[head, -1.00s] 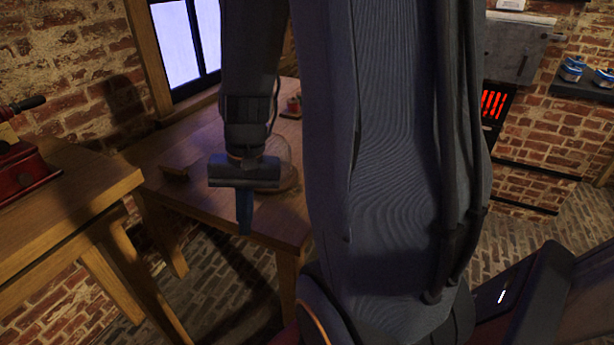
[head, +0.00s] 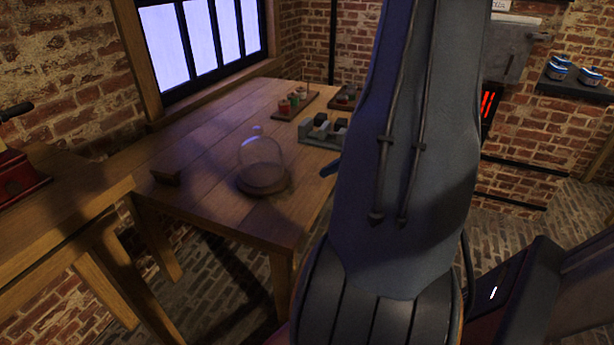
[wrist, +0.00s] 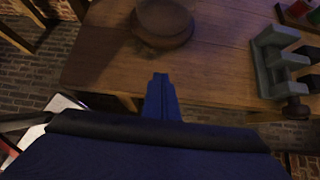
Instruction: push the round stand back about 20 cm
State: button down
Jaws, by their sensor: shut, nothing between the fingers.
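The round stand (head: 264,187) is a low dark wooden disc with a clear glass dome (head: 261,155) on it. It sits near the front edge of the wooden table (head: 215,205). In the wrist view the stand (wrist: 163,38) is at the top, left of centre. My gripper (wrist: 160,78) is shut and empty, its blue fingers together below the stand in that picture and apart from it. In the head view only a blue fingertip (head: 331,165) shows to the right of the stand; my arm hides the rest.
A grey slotted rack (head: 322,139) with dark blocks stands right of the stand. Small trays with coloured items (head: 295,103) are farther back. The tabletop behind the stand is clear.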

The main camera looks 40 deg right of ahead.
jog(key=p+x, duration=0.1)
jog(key=x, duration=0.8)
jog(key=shift+a+f, duration=0.1)
jog(key=shift+a, duration=0.1)
jog(key=w, duration=0.1)
jog(key=w+a+p, duration=0.1)
jog(key=w, duration=0.1)
jog(key=shift+a, duration=0.1)
jog(key=shift+w+a+f, duration=0.1)
jog(key=shift+w+a, duration=0.05)
jog(key=shift+w, duration=0.35)
